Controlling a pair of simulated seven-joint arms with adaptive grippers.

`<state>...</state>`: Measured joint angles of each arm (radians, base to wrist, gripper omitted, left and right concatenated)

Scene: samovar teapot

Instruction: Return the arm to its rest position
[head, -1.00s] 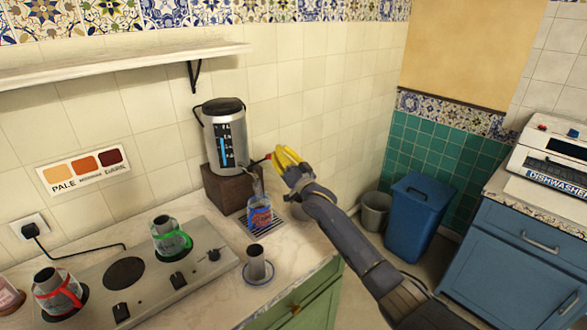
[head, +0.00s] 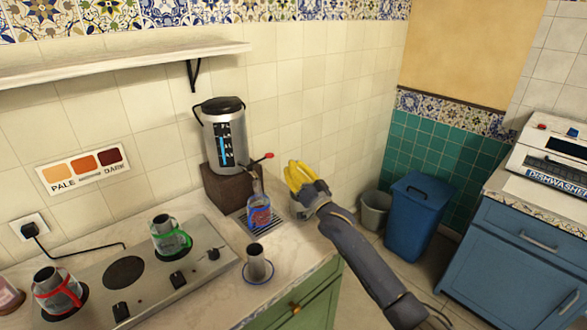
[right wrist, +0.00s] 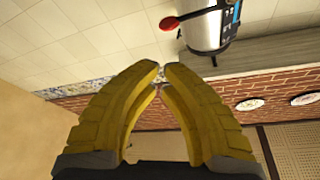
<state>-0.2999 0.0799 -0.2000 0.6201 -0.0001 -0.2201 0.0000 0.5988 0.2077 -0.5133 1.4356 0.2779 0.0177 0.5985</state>
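My right gripper (head: 292,165) is in the air to the right of the silver samovar (head: 224,142), clear of its red-tipped tap lever (head: 268,156). In the right wrist view its yellow fingers (right wrist: 162,67) curve together, tips almost meeting, with nothing between them. The samovar (right wrist: 209,28) and red lever knob (right wrist: 169,23) show past the fingertips there. A glass with a blue and red label (head: 259,214) stands under the tap on the drip grate. My left gripper is out of view.
A hob (head: 140,278) carries a green-banded teapot (head: 170,238) and a red-banded one (head: 57,290). A metal cup on a saucer (head: 257,264) stands near the counter edge. A blue bin (head: 415,218) and grey bucket (head: 374,210) are on the floor at right.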

